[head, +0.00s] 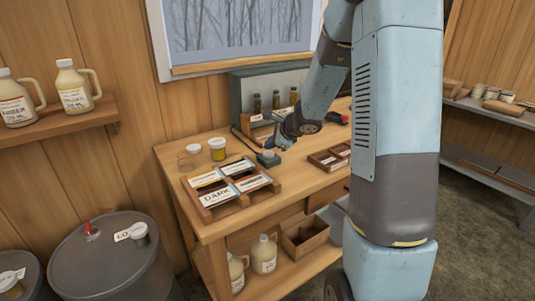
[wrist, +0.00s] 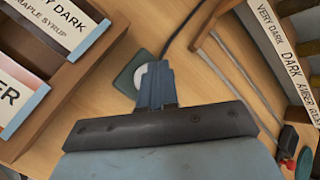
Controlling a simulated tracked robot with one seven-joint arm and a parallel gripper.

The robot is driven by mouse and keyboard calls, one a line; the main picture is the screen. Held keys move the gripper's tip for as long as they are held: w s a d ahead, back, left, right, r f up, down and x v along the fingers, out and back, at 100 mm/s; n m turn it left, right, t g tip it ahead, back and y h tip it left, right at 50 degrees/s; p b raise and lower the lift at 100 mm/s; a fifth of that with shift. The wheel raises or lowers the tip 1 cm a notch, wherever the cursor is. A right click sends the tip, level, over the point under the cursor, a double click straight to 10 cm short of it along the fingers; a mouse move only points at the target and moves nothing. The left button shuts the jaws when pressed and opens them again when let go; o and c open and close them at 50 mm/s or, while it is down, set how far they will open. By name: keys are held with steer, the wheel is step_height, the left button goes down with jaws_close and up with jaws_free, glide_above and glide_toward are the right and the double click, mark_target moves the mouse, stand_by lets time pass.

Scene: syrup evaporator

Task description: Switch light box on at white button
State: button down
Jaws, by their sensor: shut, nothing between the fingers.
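The white button (wrist: 139,75) sits on a small green base (wrist: 126,78) on the wooden table. In the head view the green base (head: 268,159) is at the table's middle, below my gripper (head: 273,147). My gripper is shut and empty, and its fingertips (wrist: 157,68) point down at the button and cover part of it in the wrist view. I cannot tell whether they touch it. A grey-green box (head: 238,98), likely the light box, stands at the back of the table with several small dark bottles in front. My arm hides its right part.
A wooden rack of label cards (head: 228,203) stands left of the button base. A compartmented wooden tray (head: 326,161) lies to the right. A dark cable (wrist: 180,28) runs from the base.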

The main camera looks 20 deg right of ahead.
mark_target(270, 154)
steer(key=shift+f, duration=0.65)
stand_by(0.6)
steer(key=shift+r, duration=0.75)
step_height(270, 154, up, 6)
stand_by(0.8)
